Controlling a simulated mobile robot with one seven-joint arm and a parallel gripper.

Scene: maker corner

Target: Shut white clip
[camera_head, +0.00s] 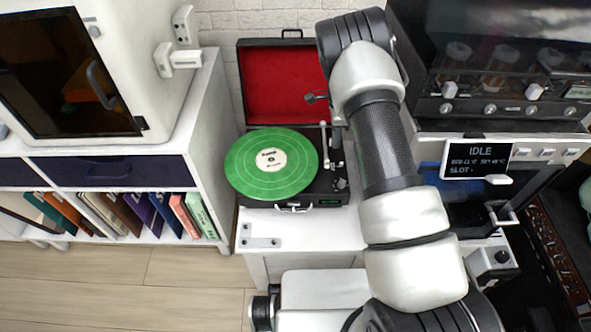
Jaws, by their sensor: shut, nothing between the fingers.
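I cannot tell for certain which part is the white clip. Small white fittings (184,59) stick out from the right side of the white cabinet at the upper left, with another white piece (184,24) just above them. Their exact shape, and whether any is open or shut, is too small to tell. My arm rises from the lower right to the top middle and bends there. My gripper does not show; the arm seems to hide it.
A record player (327,187) with a green record (271,163) and a raised red-lined lid (285,85) stands on a white stand (300,229). A shelf of books (120,213) is at left. A dark machine with an IDLE display (477,158) is at right. Floor is clear at lower left.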

